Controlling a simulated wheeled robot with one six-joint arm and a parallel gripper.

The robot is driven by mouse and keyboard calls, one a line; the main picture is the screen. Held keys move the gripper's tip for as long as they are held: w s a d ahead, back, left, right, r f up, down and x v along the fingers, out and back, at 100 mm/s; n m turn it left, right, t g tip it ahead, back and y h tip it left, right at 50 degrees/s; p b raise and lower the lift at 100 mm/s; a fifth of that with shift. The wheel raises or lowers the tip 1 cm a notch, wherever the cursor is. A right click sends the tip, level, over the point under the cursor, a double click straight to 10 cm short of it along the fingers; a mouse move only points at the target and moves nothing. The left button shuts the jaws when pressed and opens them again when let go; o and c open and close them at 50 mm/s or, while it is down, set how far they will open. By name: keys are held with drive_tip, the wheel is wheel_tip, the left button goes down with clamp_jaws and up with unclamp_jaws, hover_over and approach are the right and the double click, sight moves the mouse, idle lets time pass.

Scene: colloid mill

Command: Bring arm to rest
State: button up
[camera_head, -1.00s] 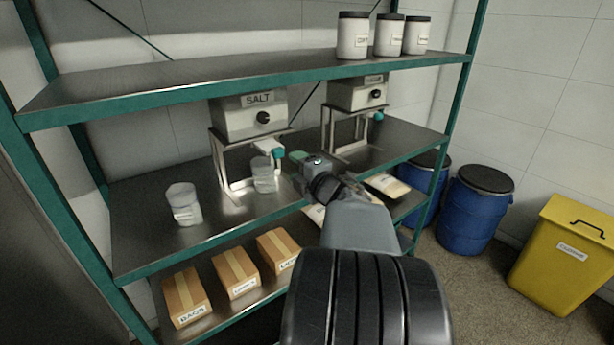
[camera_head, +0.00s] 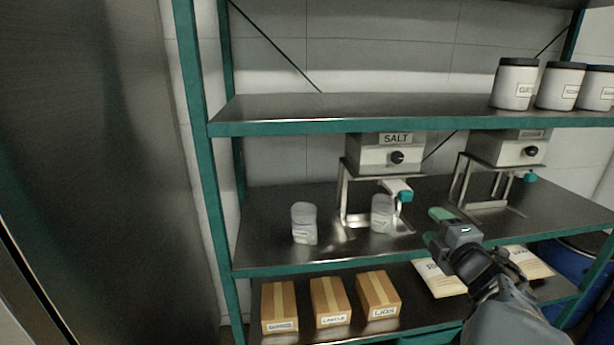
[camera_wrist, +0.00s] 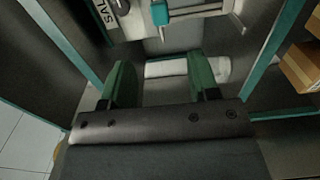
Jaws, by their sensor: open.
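My gripper (camera_head: 436,229) is raised at the front of the shelf rack, to the right of the salt dispenser's cup in the head view. Its green fingers are apart and nothing shows held between them. In the wrist view the open fingers (camera_wrist: 161,85) show with a clear cup (camera_wrist: 185,69) beyond them, apart from them. That cup (camera_head: 382,213) stands under the dispenser labelled SALT (camera_head: 385,157) in the head view. My arm reaches in from the lower right corner.
A second cup (camera_head: 304,223) stands left on the middle shelf (camera_head: 262,245). Another dispenser (camera_head: 508,150) is at right. Cardboard boxes (camera_head: 330,302) and bags (camera_head: 440,278) lie on the lower shelf. Lidded jars (camera_head: 515,84) stand on top. A dark panel (camera_head: 90,170) fills the left.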

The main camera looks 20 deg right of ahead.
drive_tip(key=s+d+f+m+g+h, duration=0.45)
drive_tip(key=d+m+g+h, duration=0.3)
drive_tip(key=m, duration=0.45)
drive_tip(key=s+a+f+m+g+y, duration=0.1)
drive_tip(key=s+a+f+m+g, duration=0.15)
drive_tip(key=f+m+g, duration=0.2)
drive_tip(key=a+f+g+y+p, duration=0.2)
drive_tip(key=a+y, duration=0.7)
drive_tip(key=a, duration=2)
drive_tip(key=shift+a+f+p, duration=0.35)
drive_tip(key=shift+p, duration=0.15)
drive_tip(key=shift+w, duration=0.1)
